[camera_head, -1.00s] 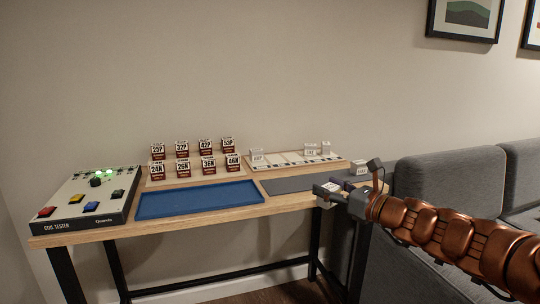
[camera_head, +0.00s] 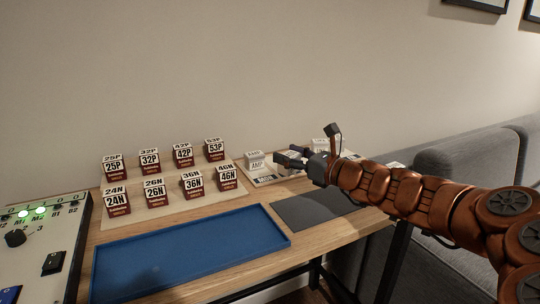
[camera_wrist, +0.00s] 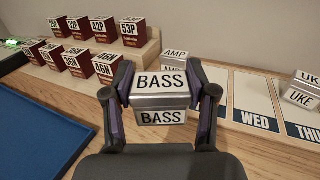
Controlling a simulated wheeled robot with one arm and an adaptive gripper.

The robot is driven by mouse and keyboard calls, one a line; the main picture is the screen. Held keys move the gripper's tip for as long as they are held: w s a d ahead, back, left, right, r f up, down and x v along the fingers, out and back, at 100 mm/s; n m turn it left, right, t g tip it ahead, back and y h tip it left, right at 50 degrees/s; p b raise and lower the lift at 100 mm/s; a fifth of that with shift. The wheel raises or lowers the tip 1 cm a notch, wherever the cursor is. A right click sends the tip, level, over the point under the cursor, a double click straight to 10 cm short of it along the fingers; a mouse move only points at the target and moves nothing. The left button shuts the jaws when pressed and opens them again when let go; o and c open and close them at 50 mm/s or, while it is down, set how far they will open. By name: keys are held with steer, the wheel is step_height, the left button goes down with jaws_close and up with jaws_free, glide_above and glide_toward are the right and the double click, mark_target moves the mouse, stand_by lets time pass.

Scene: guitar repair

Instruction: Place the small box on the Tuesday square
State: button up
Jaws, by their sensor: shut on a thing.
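My gripper (camera_wrist: 160,100) is shut on a small silver box with a white label reading BASS (camera_wrist: 160,82), one finger on each side. The gripper (camera_head: 290,160) is over the day board at the back right of the bench in the head view. The day board has white squares; the WED square (camera_wrist: 254,92) lies right of the held box in the wrist view. A pale square (camera_wrist: 216,78) left of WED is partly behind my finger, and its label is hidden. I cannot tell whether the held box touches the board.
An AMP box (camera_wrist: 175,56) stands just behind the held box. A UKE box (camera_wrist: 302,97) stands farther right on the board. Several coil boxes (camera_head: 155,193) stand on a stepped wooden stand at left. A blue tray (camera_head: 190,250) and a grey mat (camera_head: 310,208) lie in front.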

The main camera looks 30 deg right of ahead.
steer(key=w+d+b, duration=0.1)
steer(key=w, duration=0.3)
steer(key=w+d+f, duration=0.1)
steer(key=w+d, duration=0.1)
steer(key=w, duration=0.2)
steer(key=w+d+b, duration=0.1)
steer(key=w+d, duration=0.1)
steer(key=w, duration=0.3)
steer(key=shift+d+f+b, duration=0.25)
steer(key=shift+f+b, duration=0.05)
steer(key=shift+b, duration=0.05)
steer(key=shift+w+d, duration=0.25)
steer(key=shift+w, duration=0.4)
step_height(320, 180, down, 4)
steer(key=shift+w+r+b, duration=0.1)
steer(key=shift+r+b, duration=0.1)
steer(key=shift+b, duration=1)
steer(key=shift+r, duration=0.1)
steer(key=shift+f, duration=0.35)
